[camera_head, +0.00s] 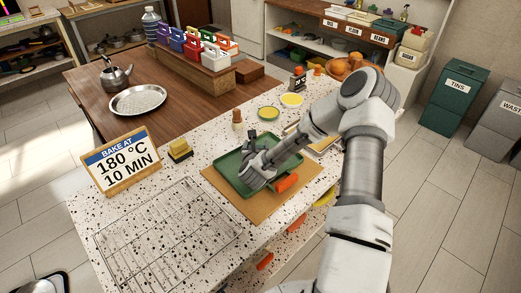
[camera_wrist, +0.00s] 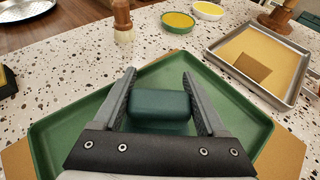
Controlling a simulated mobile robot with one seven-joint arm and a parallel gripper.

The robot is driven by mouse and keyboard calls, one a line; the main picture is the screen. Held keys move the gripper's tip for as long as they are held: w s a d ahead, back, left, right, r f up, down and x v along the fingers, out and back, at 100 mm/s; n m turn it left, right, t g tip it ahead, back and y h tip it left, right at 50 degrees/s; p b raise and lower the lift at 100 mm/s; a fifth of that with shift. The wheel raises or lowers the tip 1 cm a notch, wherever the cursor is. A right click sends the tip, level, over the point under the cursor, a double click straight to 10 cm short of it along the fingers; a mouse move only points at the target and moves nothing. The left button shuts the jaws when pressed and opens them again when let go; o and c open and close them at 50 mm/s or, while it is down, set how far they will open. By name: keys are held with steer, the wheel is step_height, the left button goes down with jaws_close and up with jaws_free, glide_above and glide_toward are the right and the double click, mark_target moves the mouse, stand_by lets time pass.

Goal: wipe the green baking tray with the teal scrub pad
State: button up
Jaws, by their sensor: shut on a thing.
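The green baking tray (camera_head: 228,163) lies on a tan board (camera_head: 225,198) on the speckled counter. In the wrist view the tray (camera_wrist: 75,130) spreads beneath my gripper. The teal scrub pad (camera_wrist: 160,105) sits between the two fingers of my gripper (camera_wrist: 160,98), which is shut on it. The pad is over the middle of the tray; I cannot tell whether its underside touches the tray floor. In the head view my gripper (camera_head: 247,162) is over the tray, and my arm hides part of the tray's right side.
A metal tray with a yellowish inside (camera_wrist: 290,85) stands at the right in the wrist view. Behind are a wooden-handled brush (camera_wrist: 122,20) and two small bowls (camera_wrist: 178,22) (camera_wrist: 208,10). A yellow sponge (camera_head: 180,149) and the "BAKE AT" sign (camera_head: 122,162) stand to the left.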

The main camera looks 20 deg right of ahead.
steer(key=shift+w+a+f+b, duration=0.1)
steer(key=shift+w+a+b, duration=0.3)
steer(key=shift+w, duration=0.45)
steer(key=shift+w+a+b, duration=0.15)
steer(key=shift+w+b, duration=0.4)
steer(key=shift+w, duration=0.35)
steer(key=shift+w+a+f+b, duration=0.1)
steer(key=shift+w+a+b, duration=0.3)
steer(key=shift+w, duration=0.45)
steer(key=shift+s+d+r, duration=0.1)
steer(key=shift+s+d+f+b, duration=0.1)
steer(key=shift+s+d+b, duration=0.15)
steer(key=shift+s, duration=0.55)
steer(key=shift+s+d+f+b, duration=0.1)
steer(key=shift+s+d+b, duration=0.15)
steer(key=shift+s, duration=0.55)
steer(key=shift+s+d+b, duration=0.15)
steer(key=shift+s+d, duration=0.15)
steer(key=shift+s, duration=0.5)
steer(key=shift+s+d+r, duration=0.1)
steer(key=shift+s+d, duration=0.15)
steer(key=shift+s, duration=0.55)
steer(key=shift+s+d+r, duration=0.1)
steer(key=shift+s+d, duration=0.15)
steer(key=shift+s, duration=0.5)
steer(key=shift+w+r+p, duration=0.1)
steer(key=shift+r+p, duration=1.75)
steer(key=shift+r, duration=1.2)
